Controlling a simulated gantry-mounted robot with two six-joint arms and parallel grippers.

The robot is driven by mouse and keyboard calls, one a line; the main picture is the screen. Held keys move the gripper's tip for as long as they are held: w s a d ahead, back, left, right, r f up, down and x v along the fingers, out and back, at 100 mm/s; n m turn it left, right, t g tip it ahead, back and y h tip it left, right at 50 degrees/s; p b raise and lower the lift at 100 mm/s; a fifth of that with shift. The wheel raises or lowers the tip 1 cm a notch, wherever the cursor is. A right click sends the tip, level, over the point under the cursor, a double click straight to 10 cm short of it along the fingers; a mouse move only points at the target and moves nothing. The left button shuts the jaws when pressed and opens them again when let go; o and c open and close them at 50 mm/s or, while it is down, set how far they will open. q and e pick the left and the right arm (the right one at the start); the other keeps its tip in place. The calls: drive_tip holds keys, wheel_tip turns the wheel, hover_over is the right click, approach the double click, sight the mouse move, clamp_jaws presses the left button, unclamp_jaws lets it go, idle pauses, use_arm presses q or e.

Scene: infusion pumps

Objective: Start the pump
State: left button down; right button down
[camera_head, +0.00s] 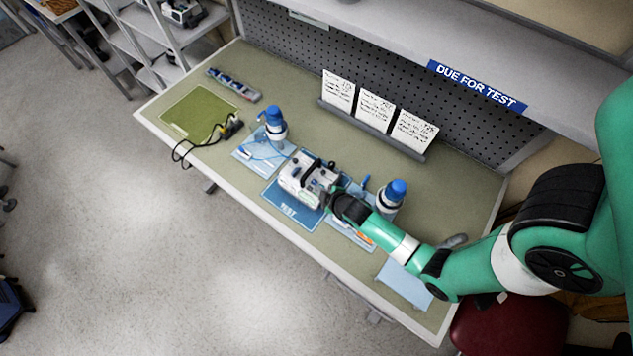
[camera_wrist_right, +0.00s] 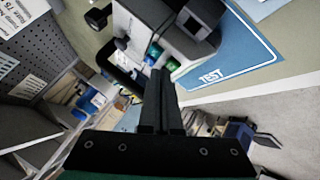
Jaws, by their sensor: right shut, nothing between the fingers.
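The white and grey pump (camera_head: 303,180) stands on the blue TEST mat (camera_head: 285,207) near the middle of the bench. My right gripper (camera_head: 333,192) reaches in from the right and is at the pump's right side. In the right wrist view, the shut, empty fingers (camera_wrist_right: 161,82) point at the pump (camera_wrist_right: 192,45), close to small green and blue keys (camera_wrist_right: 162,56) on it. I cannot tell whether the fingertips touch a key. The TEST mat (camera_wrist_right: 240,65) lies beyond. My left gripper is in neither view.
Blue-capped bottles stand left (camera_head: 275,124) and right (camera_head: 393,195) of the pump. A green mat (camera_head: 200,108) and a dark cable (camera_head: 205,143) lie at the bench's left. Paper cards (camera_head: 375,108) stand at the pegboard. A light blue sheet (camera_head: 404,284) lies at the right front.

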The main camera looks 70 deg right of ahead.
drive_tip(key=shift+f+b, duration=0.4)
drive_tip(key=shift+f, duration=0.1)
idle(0.4)
drive_tip(key=shift+r+p, duration=0.9)
drive_tip(key=shift+p, duration=0.05)
drive_tip(key=shift+r, duration=0.1)
wheel_tip(320, 180, up, 5)
drive_tip(key=p, duration=0.5)
idle(0.4)
drive_tip(key=shift+a, duration=0.1)
